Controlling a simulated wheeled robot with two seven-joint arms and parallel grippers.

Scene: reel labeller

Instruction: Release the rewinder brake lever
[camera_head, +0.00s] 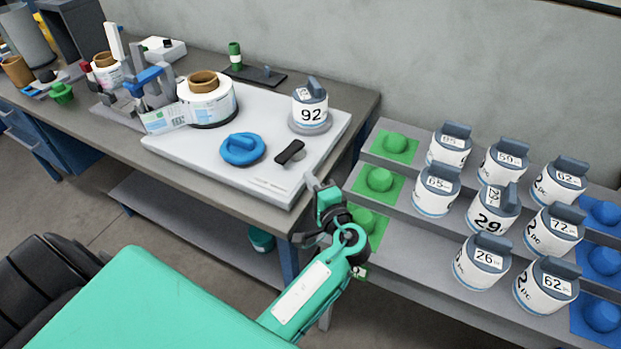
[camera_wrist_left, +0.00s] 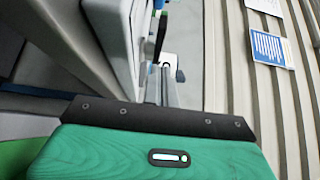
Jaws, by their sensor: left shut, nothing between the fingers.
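My left gripper (camera_head: 312,181) is shut and empty, just in front of the plate's front right corner, a little right of and nearer than the lever. Whether it touches the plate is unclear. In the left wrist view my green gripper housing fills the bottom, and the lever cannot be made out. My right gripper is not in view.
A reel marked 92 (camera_head: 310,110) stands at the plate's back right. A label roll (camera_head: 207,98) and blue-clamped labeller (camera_head: 148,78) stand at left. To the right, a stepped rack (camera_head: 408,240) holds several numbered reels between green and blue pads. A grey wall is behind.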

